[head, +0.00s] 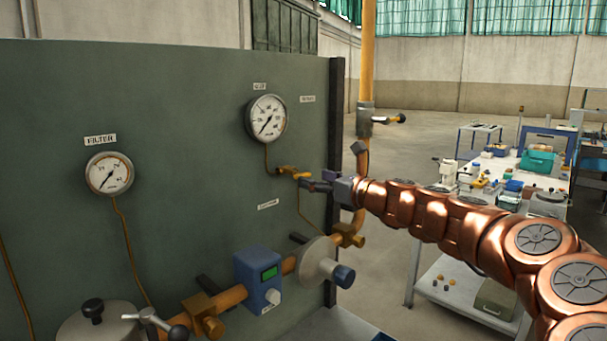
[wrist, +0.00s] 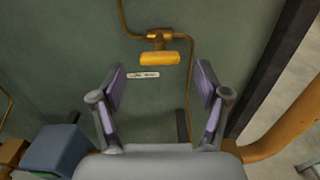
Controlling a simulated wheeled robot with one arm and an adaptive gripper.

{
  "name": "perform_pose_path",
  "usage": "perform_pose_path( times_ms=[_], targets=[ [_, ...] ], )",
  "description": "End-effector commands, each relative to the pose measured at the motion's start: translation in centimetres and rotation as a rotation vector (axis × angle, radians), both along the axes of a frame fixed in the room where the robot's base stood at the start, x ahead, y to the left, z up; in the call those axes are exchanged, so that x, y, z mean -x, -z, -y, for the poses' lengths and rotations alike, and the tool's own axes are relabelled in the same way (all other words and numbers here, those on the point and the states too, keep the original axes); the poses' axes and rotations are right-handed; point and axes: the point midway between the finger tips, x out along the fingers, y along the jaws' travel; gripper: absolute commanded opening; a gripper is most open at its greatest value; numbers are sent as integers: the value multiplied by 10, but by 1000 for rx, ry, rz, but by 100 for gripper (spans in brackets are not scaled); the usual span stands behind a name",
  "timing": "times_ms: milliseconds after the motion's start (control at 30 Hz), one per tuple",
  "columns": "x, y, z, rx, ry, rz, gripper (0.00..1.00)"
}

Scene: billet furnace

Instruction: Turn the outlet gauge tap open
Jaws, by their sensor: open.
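The outlet gauge (head: 267,119) is a round white dial on the green panel, with a small blurred label above it. A thin pipe runs down from it to a small brass tap (head: 283,170). In the wrist view the tap body (wrist: 158,38) has a yellow handle (wrist: 159,58) lying roughly level across the picture. My gripper (head: 318,183) is in front of the panel, just right of the tap. In the wrist view my gripper (wrist: 161,80) is open and empty, its two fingers spread either side of and below the handle, apart from it.
A filter gauge (head: 110,174) is on the panel at left. Below runs an orange pipe with a blue box (head: 258,280) and a grey disc-shaped part (head: 318,262). A vertical yellow pipe (head: 368,60) stands past the panel edge. A cluttered workbench (head: 560,185) is at right.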

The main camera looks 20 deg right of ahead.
Motion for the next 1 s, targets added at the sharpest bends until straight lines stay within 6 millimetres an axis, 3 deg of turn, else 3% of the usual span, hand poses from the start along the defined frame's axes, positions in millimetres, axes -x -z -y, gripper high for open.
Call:
perform_pose_path(
  times_ms=[400,833,1000],
  targets=[
    [-39,-2,-17,2,-3,2,75],
    [-44,-1,-19,3,-2,1,75],
    [-44,-1,-19,3,-2,1,58]
  ],
)
